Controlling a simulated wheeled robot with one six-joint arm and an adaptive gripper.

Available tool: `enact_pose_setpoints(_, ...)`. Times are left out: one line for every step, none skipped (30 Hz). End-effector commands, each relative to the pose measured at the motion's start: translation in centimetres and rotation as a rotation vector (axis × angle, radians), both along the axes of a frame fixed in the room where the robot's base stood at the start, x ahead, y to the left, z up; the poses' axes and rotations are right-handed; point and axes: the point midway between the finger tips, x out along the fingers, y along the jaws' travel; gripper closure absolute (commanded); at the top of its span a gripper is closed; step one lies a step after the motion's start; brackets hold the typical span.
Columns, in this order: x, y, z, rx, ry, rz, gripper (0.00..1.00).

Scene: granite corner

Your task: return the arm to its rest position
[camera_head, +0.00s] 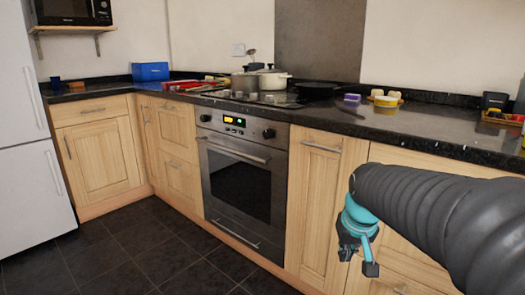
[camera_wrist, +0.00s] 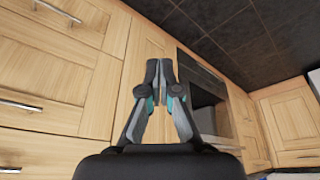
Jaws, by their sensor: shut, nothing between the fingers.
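My arm (camera_head: 440,215) reaches in from the right edge of the head view, in front of the wooden cabinet doors. My gripper (camera_head: 358,262) hangs at its end, below the counter level and right of the oven. In the wrist view my gripper (camera_wrist: 160,72) shows from behind, its two fingers close together at the tips. It is shut and empty, and touches nothing that I can see.
The oven (camera_head: 240,175) stands between wooden cabinets under a dark granite counter (camera_head: 440,136). Pots (camera_head: 272,78) and a black pan (camera_head: 317,90) stand on the hob. A white fridge (camera_head: 30,150) is at the left. The dark tiled floor (camera_head: 130,260) is clear.

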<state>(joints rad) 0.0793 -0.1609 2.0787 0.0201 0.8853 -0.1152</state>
Motion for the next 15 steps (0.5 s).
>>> enact_pose_setpoints(-2.2, 0.4, -0.2, 0.006, 0.002, -0.017, 1.0)
enact_pose_setpoints(-3.4, 0.5, -0.4, 0.01, 0.004, -0.028, 1.0)
enact_pose_setpoints(-5.0, 0.8, -0.7, 0.014, 0.006, -0.041, 1.0)
enact_pose_setpoints(-6.1, 0.9, -0.9, 0.017, 0.006, -0.048, 1.0)
enact_pose_setpoints(-7.3, 1.1, -1.1, 0.018, 0.006, -0.055, 1.0)
enact_pose_setpoints(-8.7, 1.3, -1.4, 0.021, 0.005, -0.063, 1.0)
enact_pose_setpoints(-9.8, 1.4, -1.6, 0.022, 0.003, -0.065, 1.0)
enact_pose_setpoints(-10.8, 1.6, -1.8, 0.023, 0.0, -0.067, 1.0)
enact_pose_setpoints(-12.1, 1.7, -2.1, 0.023, -0.005, -0.068, 1.0)
enact_pose_setpoints(-13.0, 1.9, -2.3, 0.023, -0.01, -0.067, 1.0)
enact_pose_setpoints(-13.9, 2.0, -2.4, 0.022, -0.016, -0.063, 1.0)
enact_pose_setpoints(-14.9, 2.1, -2.6, 0.021, -0.025, -0.058, 1.0)
enact_pose_setpoints(-15.6, 2.2, -2.7, 0.02, -0.034, -0.054, 1.0)
enact_pose_setpoints(-16.2, 2.3, -2.7, 0.02, -0.044, -0.05, 1.0)
enact_pose_setpoints(-17.0, 2.4, -2.7, 0.02, -0.056, -0.045, 1.0)
